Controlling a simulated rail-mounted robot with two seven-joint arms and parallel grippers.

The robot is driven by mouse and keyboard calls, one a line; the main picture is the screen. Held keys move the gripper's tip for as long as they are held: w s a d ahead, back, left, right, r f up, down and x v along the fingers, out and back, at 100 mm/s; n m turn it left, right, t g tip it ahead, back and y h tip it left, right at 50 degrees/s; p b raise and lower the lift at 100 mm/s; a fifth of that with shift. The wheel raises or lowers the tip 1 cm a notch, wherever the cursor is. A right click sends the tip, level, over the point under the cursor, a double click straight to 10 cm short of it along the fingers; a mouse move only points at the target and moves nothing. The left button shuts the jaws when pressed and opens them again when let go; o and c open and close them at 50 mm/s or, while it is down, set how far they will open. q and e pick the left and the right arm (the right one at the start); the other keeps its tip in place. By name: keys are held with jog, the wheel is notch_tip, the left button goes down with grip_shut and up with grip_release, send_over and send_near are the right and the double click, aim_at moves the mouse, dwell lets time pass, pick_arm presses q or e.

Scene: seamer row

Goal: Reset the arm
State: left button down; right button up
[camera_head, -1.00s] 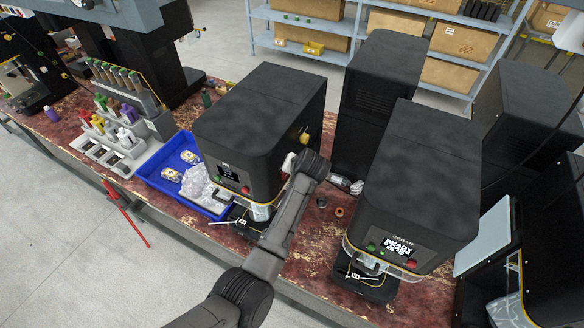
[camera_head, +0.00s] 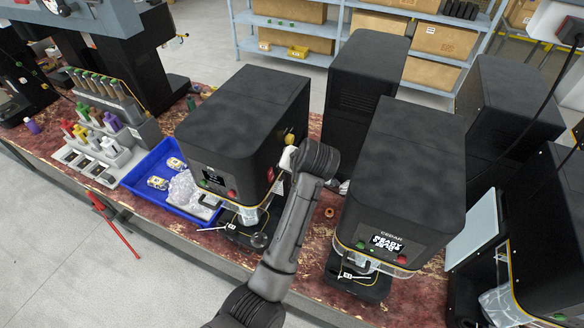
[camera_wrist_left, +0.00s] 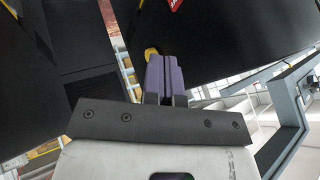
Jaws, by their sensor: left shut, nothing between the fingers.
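My left arm rises from the bottom of the head view and ends at the right side of the left black seamer (camera_head: 245,110). My left gripper shows in the left wrist view (camera_wrist_left: 165,75). Its two purple fingers are shut together with nothing between them. A yellow knob (camera_wrist_left: 151,53) shows just behind the fingertips; I cannot tell whether they touch it. In the head view the knob (camera_head: 289,138) sits on the seamer's side, just above my pale wrist part, and the fingers are hard to make out. My right gripper is in neither view.
A second seamer (camera_head: 405,170) with a READY display stands close to the right of my arm. A blue bin (camera_head: 150,196) holds cans and clear plastic. A rack of coloured bottles (camera_head: 105,140) is further left. Shelves (camera_head: 340,40) with boxes stand behind.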

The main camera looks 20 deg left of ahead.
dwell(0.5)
pick_arm(q)
notch_tip(320, 180, up, 10)
jog(key=d+t+h, duration=0.2)
jog(key=t+h, duration=0.2)
jog(key=s+a+t+h, duration=0.2)
jog(key=s, duration=0.4)
jog(key=s+a+f+g, duration=0.1)
jog(key=s+f+g, duration=0.1)
jog(key=s+f, duration=0.6)
jog(key=s+a+f+m+g+p, duration=0.1)
jog(key=s+a+f+g, duration=0.1)
jog(key=s+f, duration=0.7)
jog(key=s+a+f+m+g+p, duration=0.1)
jog(key=s+f, duration=0.8)
jog(key=s, duration=1)
jog(key=a+g, duration=0.1)
jog(key=g, duration=0.1)
jog(key=shift+a+f+g, duration=0.15)
jog(key=shift+f+g, duration=0.1)
jog(key=shift+g, duration=0.15)
